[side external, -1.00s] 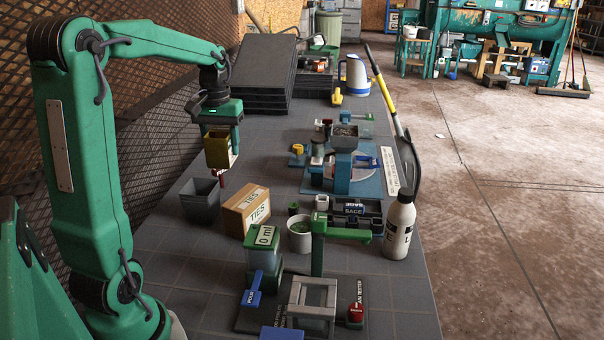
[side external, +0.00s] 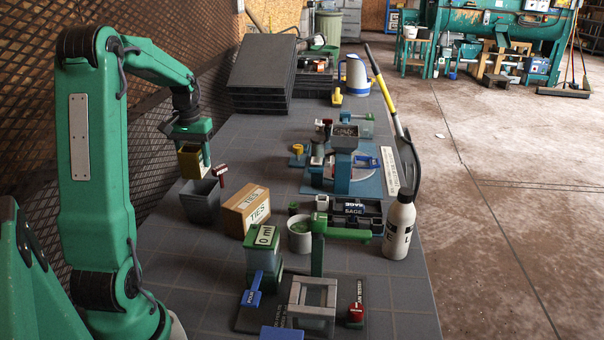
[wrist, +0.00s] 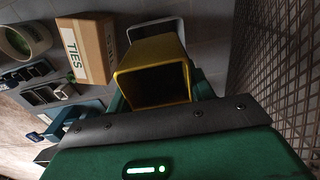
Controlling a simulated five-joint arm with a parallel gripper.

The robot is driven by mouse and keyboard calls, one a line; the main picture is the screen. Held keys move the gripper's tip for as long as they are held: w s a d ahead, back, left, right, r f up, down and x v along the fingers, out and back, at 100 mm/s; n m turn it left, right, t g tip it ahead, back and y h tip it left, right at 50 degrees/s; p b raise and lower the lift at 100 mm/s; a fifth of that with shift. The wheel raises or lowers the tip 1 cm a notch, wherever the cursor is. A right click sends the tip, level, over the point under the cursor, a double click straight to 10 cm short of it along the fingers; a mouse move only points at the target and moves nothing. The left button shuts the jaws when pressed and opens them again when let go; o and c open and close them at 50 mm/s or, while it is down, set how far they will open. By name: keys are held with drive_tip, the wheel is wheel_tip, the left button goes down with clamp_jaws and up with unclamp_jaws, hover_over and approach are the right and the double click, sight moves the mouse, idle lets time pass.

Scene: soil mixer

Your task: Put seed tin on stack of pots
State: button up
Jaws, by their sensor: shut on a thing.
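The seed tin, a yellow square tin (side external: 191,163), is held in my gripper (side external: 195,150), which is shut on it. In the side view the tin is upright or nearly so, directly over the stack of grey square pots (side external: 201,204). The tin's lower end is close to the pots' rim; I cannot tell whether they touch. In the wrist view the tin (wrist: 152,84) shows its dark open mouth, and a pale pot rim (wrist: 157,26) shows just beyond it. The rest of the stack is hidden there behind the tin.
A cardboard box marked TIES (side external: 246,209) stands close to the right of the pots. A white cup (side external: 300,236) and green-lidded container (side external: 263,252) stand nearer. Bare table lies behind the pots.

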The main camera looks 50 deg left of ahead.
drive_tip(key=shift+f, duration=2)
drive_tip(key=shift+f, duration=0.15)
drive_tip(key=o, duration=1)
wheel_tip(320, 180, up, 12)
drive_tip(key=shift+r, duration=0.2)
